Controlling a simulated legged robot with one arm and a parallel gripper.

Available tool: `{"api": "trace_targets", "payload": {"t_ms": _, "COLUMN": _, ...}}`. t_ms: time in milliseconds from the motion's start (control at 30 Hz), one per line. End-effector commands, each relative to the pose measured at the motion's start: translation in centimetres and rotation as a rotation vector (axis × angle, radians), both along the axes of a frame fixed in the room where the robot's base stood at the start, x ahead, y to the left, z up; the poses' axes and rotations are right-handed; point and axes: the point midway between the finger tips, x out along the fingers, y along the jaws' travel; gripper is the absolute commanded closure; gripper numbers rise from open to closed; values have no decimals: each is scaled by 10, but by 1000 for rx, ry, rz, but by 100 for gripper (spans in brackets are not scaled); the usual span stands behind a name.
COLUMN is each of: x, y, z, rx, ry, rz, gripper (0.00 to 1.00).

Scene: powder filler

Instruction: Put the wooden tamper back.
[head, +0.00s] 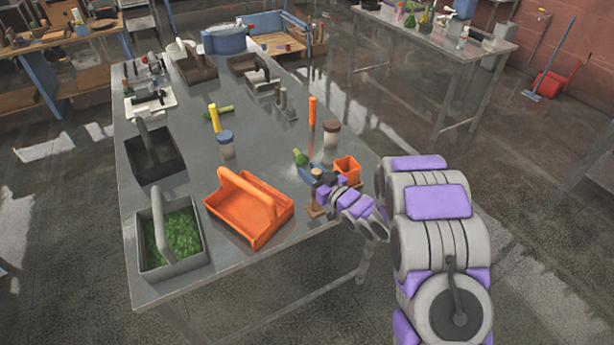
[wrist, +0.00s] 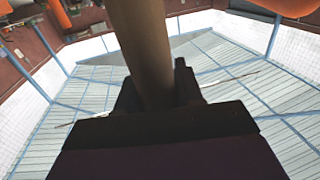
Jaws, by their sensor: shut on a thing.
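The wooden tamper (wrist: 142,45) shows in the wrist view as a thick tan shaft rising between my gripper's dark fingers. My gripper (wrist: 160,88) is shut on it. In the head view my gripper (head: 324,187) is over the front right edge of the grey table, just left of a small orange square cup (head: 347,167). A tan piece of the tamper (head: 316,210) shows below the gripper, close to the table edge. I cannot tell whether it touches the table.
An orange handled tray (head: 248,233) stands left of my gripper. A green-filled grey caddy (head: 195,258) is front left. A brown-lidded jar (head: 331,130), an orange cylinder (head: 312,114) and a small green-topped bottle (head: 300,157) stand behind. Bare table (head: 265,150) lies mid-surface.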

Motion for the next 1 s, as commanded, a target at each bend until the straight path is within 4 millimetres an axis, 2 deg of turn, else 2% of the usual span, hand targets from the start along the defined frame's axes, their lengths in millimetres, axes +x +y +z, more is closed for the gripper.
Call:
{"api": "trace_targets", "payload": {"t_ms": 100, "x": 15, "y": 5, "z": -1, "rx": 2, "ry": -2, "rz": -2, "gripper": 91}}
{"api": "trace_targets", "payload": {"t_ms": 367, "x": 27, "y": 10, "z": -2, "rx": 4, "ry": 0, "rz": -2, "gripper": 91}}
{"api": "trace_targets", "payload": {"t_ms": 600, "x": 27, "y": 14, "z": -37, "rx": 0, "ry": 3, "rz": -2, "gripper": 91}}
{"api": "trace_targets", "payload": {"t_ms": 867, "x": 27, "y": 13, "z": -38, "rx": 0, "ry": 0, "rz": -2, "gripper": 91}}
{"api": "trace_targets", "payload": {"t_ms": 900, "x": 27, "y": 13, "z": -38, "rx": 0, "ry": 0, "rz": -2, "gripper": 60}}
{"api": "trace_targets", "payload": {"t_ms": 1000, "x": 27, "y": 11, "z": -38, "rx": 1, "ry": 0, "rz": -3, "gripper": 51}}
